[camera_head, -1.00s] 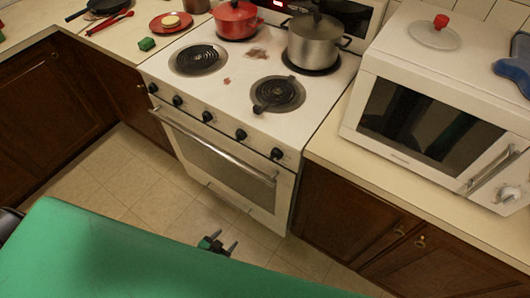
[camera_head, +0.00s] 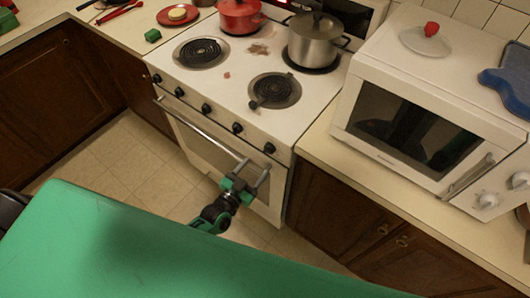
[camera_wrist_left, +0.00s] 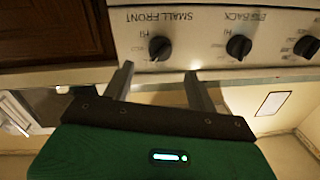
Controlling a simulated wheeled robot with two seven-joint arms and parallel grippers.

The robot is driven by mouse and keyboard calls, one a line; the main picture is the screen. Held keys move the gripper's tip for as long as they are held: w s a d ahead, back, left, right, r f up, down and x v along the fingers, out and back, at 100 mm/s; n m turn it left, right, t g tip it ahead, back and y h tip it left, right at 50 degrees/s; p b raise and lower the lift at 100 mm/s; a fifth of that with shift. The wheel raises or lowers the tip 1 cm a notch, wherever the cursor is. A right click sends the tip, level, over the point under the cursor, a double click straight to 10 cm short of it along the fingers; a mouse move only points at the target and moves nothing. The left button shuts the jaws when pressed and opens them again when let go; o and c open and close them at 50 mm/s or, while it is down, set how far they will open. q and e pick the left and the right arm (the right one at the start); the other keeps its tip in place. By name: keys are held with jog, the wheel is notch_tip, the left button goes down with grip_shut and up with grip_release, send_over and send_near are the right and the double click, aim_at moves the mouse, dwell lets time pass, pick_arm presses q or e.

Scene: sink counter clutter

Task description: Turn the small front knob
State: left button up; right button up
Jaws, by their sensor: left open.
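The small front knob (camera_head: 269,148) is the black knob at the right end of the white stove's front row. In the left wrist view the small front knob (camera_wrist_left: 160,48) sits under upside-down "SMALL FRONT" lettering. My left gripper (camera_head: 254,168) is in front of the oven door, a little below and left of that knob in the head view. In the left wrist view my left gripper (camera_wrist_left: 159,72) is open and empty. Its two fingers point toward the knob, one on each side in the picture, with the tips short of it. My right gripper is not in view.
Other black knobs (camera_head: 238,128) line the panel to the left. The oven handle (camera_head: 200,127) runs below them. A steel pot (camera_head: 314,45) and red pot (camera_head: 238,17) stand on the stove. A microwave (camera_head: 430,95) is on the right counter. Floor (camera_head: 120,165) is clear on the left.

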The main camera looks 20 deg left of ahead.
aim_at(269, 150)
pick_arm(q)
jog(key=p+x, duration=0.1)
jog(key=x, duration=0.6)
jog(key=shift+w, duration=0.1)
jog(key=shift+c, duration=0.7)
jog(key=c, duration=0.9)
jog(key=shift+o, duration=0.2)
